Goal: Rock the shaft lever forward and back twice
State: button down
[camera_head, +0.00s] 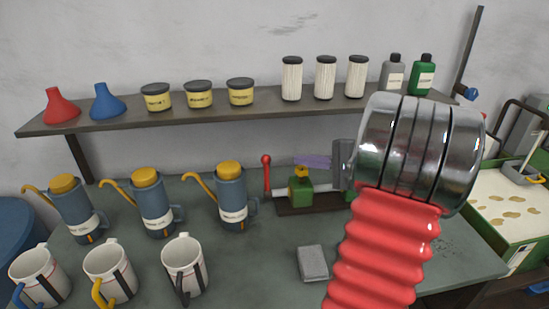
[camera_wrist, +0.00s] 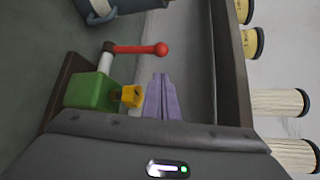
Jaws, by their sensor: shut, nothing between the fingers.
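The shaft lever (camera_head: 266,175) is a thin red rod with a round red knob, standing nearly upright at the left end of a green block (camera_head: 301,190) with a yellow top piece (camera_head: 301,171). In the wrist view the lever (camera_wrist: 138,49) lies across the top, with its knob pointing right. My gripper (camera_head: 297,161) has purple fingers, shut and empty. They point left towards the lever, above the green block and apart from the lever. In the wrist view the gripper (camera_wrist: 158,77) is beside the yellow piece. My arm hides the right part of the device.
The device's dark base plate (camera_head: 310,209) rests on the grey-green bench (camera_head: 235,275). A blue-grey jug (camera_head: 231,197) stands close to the lever's left. A shelf (camera_head: 145,124) with funnels, tins and filters runs behind. A grey block (camera_head: 313,263) lies in front.

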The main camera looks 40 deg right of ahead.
jog(key=shift+w, duration=0.1)
send_over(267, 177)
jog(key=d, duration=0.4)
notch_tip(267, 177, down, 3)
jog(key=shift+w+d+r, duration=0.1)
jog(key=shift+w+r, duration=0.05)
jog(key=shift+r, duration=0.05)
jog(key=shift+s+d, duration=0.15)
jog(key=shift+s, duration=0.1)
